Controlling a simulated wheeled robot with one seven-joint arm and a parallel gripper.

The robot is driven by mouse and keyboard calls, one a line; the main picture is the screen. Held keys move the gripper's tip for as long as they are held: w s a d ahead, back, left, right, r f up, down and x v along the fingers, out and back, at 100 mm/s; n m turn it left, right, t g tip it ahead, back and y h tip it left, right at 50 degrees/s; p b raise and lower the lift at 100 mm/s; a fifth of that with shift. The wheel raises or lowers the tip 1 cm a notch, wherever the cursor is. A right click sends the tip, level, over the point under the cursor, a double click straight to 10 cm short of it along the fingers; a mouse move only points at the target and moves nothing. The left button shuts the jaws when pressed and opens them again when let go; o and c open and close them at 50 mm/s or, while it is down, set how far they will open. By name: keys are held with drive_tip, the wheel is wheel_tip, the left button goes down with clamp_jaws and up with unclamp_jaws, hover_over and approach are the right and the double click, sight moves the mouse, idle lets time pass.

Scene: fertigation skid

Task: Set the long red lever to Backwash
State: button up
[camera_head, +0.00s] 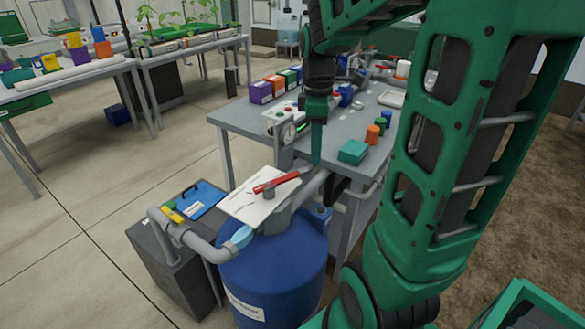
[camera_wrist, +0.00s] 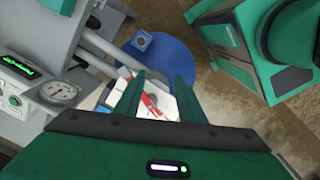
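The long red lever (camera_head: 277,183) lies over a white marked plate (camera_head: 250,208) on top of the blue tank (camera_head: 275,270). It slants up to the right in the head view, its free end toward my gripper. The plate's words are too small to read, so I cannot tell which position it is in. My gripper (camera_head: 316,161) points down just right of and above the lever's right end. In the wrist view my gripper (camera_wrist: 162,76) has its two fingers apart with nothing held. The red lever (camera_wrist: 151,104) shows below, between them, partly hidden by the left finger.
A gauge box (camera_head: 284,122) stands close behind the plate. Grey pipes run beside the tank. A workbench (camera_head: 335,135) behind holds coloured boxes, cups and a teal box (camera_head: 353,152). A blue clipboard (camera_head: 195,200) lies on a dark cabinet at left.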

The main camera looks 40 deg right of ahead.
sight(295, 173)
drive_tip(key=w+f+n, duration=0.2)
drive_tip(key=w+n, duration=0.6)
drive_tip(key=w, duration=0.2)
drive_tip(key=f, duration=1)
drive_tip(key=shift+s+d+f, duration=0.15)
drive_tip(key=shift+s+f, duration=0.05)
drive_tip(key=shift+d, duration=0.1)
clamp_jaws()
